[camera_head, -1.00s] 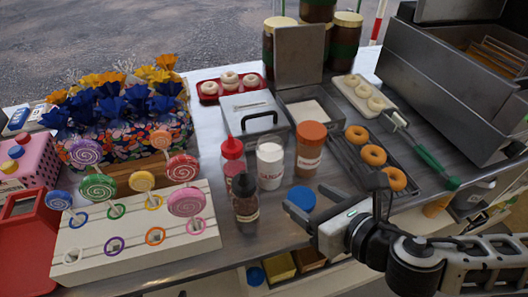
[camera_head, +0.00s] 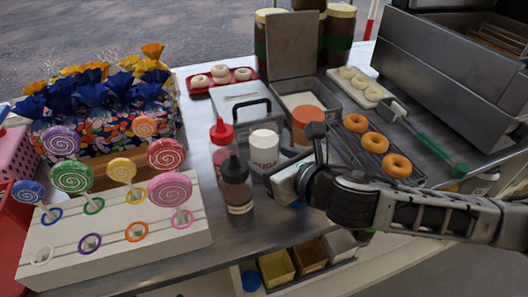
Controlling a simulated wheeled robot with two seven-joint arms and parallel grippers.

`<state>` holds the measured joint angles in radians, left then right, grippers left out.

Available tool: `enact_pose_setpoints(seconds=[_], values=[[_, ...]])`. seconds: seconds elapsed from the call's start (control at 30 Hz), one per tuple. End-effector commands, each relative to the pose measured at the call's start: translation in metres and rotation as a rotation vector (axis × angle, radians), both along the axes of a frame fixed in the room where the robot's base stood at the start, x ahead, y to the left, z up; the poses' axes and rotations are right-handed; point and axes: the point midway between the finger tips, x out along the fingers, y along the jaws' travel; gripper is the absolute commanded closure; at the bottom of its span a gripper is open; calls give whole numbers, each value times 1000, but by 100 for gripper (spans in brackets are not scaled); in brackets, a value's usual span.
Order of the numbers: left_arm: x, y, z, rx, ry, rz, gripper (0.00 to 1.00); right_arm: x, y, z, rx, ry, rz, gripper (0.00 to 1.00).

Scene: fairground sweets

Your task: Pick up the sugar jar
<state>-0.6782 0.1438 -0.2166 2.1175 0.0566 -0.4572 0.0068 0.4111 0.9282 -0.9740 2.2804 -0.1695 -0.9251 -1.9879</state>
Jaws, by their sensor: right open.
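The sugar jar (camera_head: 264,147) is a white jar with dark lettering, standing upright on the metal counter in the middle of the head view. Its lower right side is partly covered by my right gripper (camera_head: 294,156). That gripper is open, low over the counter, just in front and to the right of the jar. One dark finger stands up in front of an orange-lidded jar (camera_head: 306,120). I cannot tell whether a finger touches the sugar jar. My left gripper is not in view.
A red-capped bottle (camera_head: 221,135) and a dark bottle (camera_head: 236,186) stand close left of the jar. A metal box with a black handle (camera_head: 250,104) is behind. Doughnuts on a rack (camera_head: 374,142) lie right. A lollipop stand (camera_head: 130,240) fills the left.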

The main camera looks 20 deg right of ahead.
Motion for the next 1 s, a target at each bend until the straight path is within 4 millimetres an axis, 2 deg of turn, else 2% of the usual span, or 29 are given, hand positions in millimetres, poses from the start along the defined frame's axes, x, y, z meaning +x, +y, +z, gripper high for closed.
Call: enact_pose_setpoints(seconds=[0.1,0.2,0.5,0.53,0.67,0.73,0.77,1.0], values=[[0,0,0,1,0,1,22,19,6,-5,3,-1,-1,35],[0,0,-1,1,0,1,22,29,9,-11,1,0,-2,35],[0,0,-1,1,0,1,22,34,11,-13,1,1,-1,35],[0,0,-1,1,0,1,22,34,11,-13,1,1,0,40],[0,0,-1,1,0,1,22,34,10,-13,1,1,-1,76],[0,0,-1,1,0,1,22,34,11,-12,1,-2,0,78],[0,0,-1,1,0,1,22,34,11,-12,1,-2,0,82],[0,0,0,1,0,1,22,34,10,-9,2,-3,0,82]])
